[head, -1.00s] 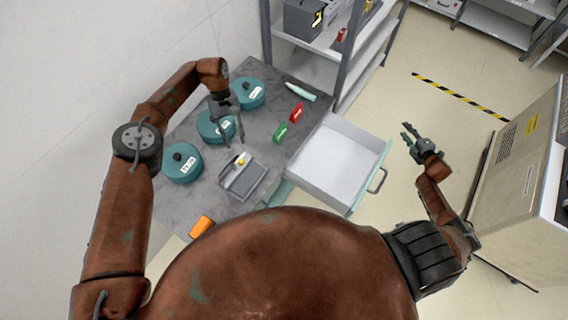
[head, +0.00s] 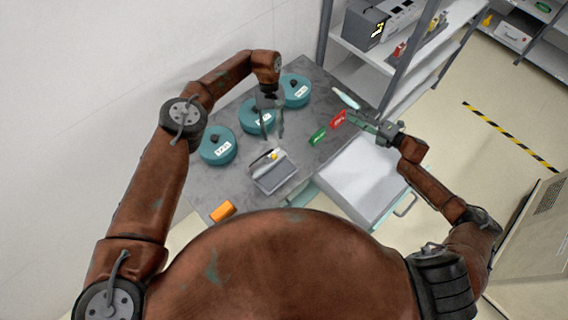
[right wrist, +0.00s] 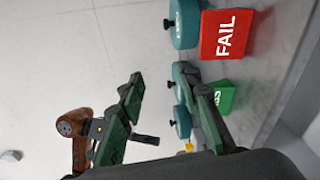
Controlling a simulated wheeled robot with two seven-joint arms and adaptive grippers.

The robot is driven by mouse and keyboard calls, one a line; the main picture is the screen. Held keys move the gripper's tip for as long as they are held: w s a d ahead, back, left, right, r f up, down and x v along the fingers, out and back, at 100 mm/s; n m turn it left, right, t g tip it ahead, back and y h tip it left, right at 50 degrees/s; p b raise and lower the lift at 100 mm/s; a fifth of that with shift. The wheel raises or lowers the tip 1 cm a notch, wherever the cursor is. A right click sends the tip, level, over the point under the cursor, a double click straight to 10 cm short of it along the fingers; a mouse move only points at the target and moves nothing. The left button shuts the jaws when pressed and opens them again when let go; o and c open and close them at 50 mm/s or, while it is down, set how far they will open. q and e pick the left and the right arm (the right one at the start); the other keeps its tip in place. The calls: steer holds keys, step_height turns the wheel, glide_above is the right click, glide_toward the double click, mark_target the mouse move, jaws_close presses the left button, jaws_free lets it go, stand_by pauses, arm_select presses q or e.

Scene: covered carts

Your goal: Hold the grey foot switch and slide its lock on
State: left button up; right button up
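The grey foot switch (head: 270,176) lies on the grey table near its front edge, with a small yellow part (head: 274,156) at its back end. My left gripper (head: 273,136) points down just behind the switch, its two fingers apart and nothing between them. My right gripper (head: 359,120) is over the table's right side, near the red and green signs and clear of the switch. In the right wrist view its fingers (right wrist: 168,105) are spread and empty. The switch is mostly hidden there.
Several teal round canisters (head: 218,150) line the table's left side. A red FAIL sign (head: 338,118), a green sign (head: 318,135) and a pale tube (head: 346,98) stand right. An orange block (head: 222,211) lies at front.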

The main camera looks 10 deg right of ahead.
steer(key=s+a+f+n+g+y, duration=0.1)
steer(key=s+a+g, duration=0.2)
steer(key=a, duration=0.7)
steer(key=s+a+f+n+g+y, duration=0.1)
steer(key=s+a+n+g+y, duration=0.1)
steer(key=s+a, duration=0.5)
steer(key=s+a+f+n+g+y, duration=0.1)
steer(key=s+a+g, duration=0.4)
steer(key=a, duration=0.8)
steer(key=shift+s+a+f+n+y, duration=0.2)
steer(key=shift+a+n+y, duration=0.15)
steer(key=shift+y, duration=0.25)
glide_above(262, 171)
steer(key=shift+a+f, duration=0.1)
steer(key=shift+f, duration=0.4)
steer(key=shift+c, duration=0.5)
jaws_close()
